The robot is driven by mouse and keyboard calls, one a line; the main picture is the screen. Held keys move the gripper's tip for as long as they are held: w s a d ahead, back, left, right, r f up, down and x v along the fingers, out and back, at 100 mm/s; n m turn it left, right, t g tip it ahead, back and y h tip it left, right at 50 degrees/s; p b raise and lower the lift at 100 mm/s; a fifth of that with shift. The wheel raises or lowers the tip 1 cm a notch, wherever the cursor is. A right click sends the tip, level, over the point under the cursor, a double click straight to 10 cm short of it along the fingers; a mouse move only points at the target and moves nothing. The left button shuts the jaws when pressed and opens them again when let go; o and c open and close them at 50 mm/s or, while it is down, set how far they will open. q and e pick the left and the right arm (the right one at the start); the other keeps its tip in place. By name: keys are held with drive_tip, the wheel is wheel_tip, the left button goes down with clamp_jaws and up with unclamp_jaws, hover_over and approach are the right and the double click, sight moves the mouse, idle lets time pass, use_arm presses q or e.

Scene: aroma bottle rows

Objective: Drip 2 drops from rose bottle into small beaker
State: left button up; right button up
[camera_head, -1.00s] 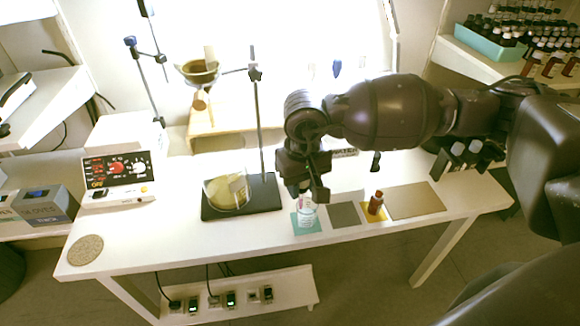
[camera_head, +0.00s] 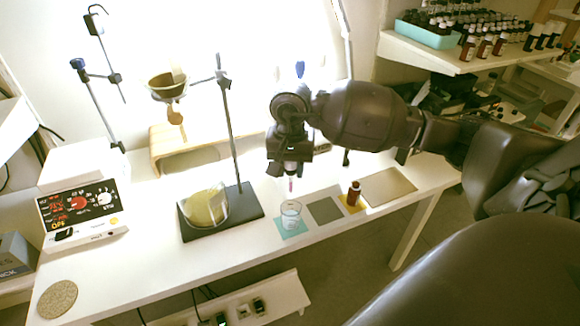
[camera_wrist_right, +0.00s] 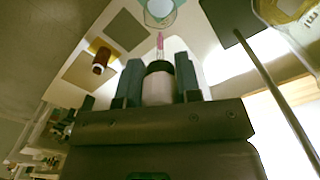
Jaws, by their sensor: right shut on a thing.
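My right gripper (camera_head: 289,158) is shut on a dropper (camera_head: 291,184), which points down above the small beaker (camera_head: 290,213). The dropper's tip appears a little above the beaker's rim. In the right wrist view the dropper (camera_wrist_right: 159,68) sits between both fingers, with a pale bulb, a black collar and a pink tint in its glass tip. The clear beaker (camera_wrist_right: 160,9) stands upright on a teal mat (camera_head: 280,229). A brown bottle (camera_head: 354,194), probably the rose bottle, stands upright on a yellow mat; its label is too small to read. My left gripper is out of view.
A bare grey mat (camera_head: 325,210) lies between beaker and bottle, and a tan mat (camera_head: 391,187) lies right of the bottle. A stand with a dark base (camera_head: 244,204) holds a large glass vessel on the left. Several bottles fill the shelf (camera_head: 435,55) at upper right.

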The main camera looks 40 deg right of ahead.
sight(291, 190)
idle(0.4)
drive_tip(key=shift+f+b, duration=0.8)
drive_tip(key=shift+f, duration=0.2)
drive_tip(key=shift+f+b, duration=0.4)
drive_tip(key=shift+f, duration=0.5)
